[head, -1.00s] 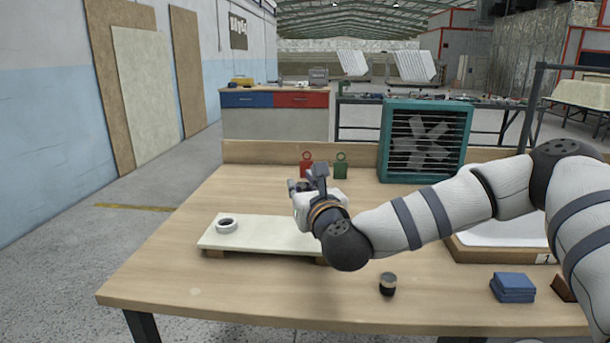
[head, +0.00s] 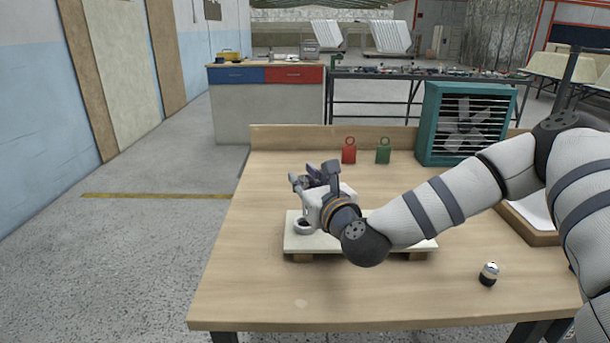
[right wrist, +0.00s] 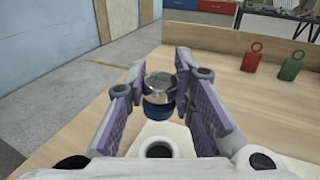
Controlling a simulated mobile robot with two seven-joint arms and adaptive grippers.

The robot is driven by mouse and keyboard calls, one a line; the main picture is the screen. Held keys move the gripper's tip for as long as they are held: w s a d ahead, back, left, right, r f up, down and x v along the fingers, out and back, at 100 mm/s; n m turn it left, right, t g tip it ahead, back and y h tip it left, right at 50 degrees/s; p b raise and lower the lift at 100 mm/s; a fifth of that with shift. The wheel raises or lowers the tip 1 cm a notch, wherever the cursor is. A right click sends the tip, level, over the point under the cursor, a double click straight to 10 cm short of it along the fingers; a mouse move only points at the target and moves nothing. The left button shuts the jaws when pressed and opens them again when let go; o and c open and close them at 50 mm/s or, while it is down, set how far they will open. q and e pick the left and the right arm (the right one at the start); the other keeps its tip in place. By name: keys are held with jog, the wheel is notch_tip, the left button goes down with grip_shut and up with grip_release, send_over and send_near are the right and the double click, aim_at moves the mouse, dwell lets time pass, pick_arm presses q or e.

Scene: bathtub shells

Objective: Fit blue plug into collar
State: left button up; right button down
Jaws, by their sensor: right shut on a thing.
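The blue plug (right wrist: 158,108) has a shiny metal top and a blue lower part. It is between the fingers of my right gripper (right wrist: 160,92), which is shut on it; in the head view my right gripper (head: 314,178) hangs over the left part of the board, and the plug is hard to make out there. The collar (head: 303,226) is a pale ring with a dark hole on the left end of the cream board (head: 389,244). It also shows in the right wrist view (right wrist: 158,149), below the plug in the picture and apart from it. My left gripper is out of view.
A small dark canister with a metal top (head: 489,275) stands at the front right. Red (head: 349,152) and green (head: 383,152) ringed weights stand at the back, left of a teal fan box (head: 463,125). A tray (head: 533,217) is at right. The front-left table (head: 250,290) is clear.

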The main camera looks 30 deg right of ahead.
jog(key=shift+s, duration=0.1)
jog(key=shift+d, duration=0.1)
jog(key=shift+f, duration=0.6)
notch_tip(320, 180, down, 4)
jog(key=shift+f+b, duration=0.15)
jog(key=shift+b, duration=0.9)
jog(key=shift+f, duration=0.4)
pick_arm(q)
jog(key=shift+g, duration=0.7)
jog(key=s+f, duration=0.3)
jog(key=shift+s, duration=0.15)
pick_arm(e)
jog(key=shift+r, duration=0.1)
jog(key=shift+r, duration=0.1)
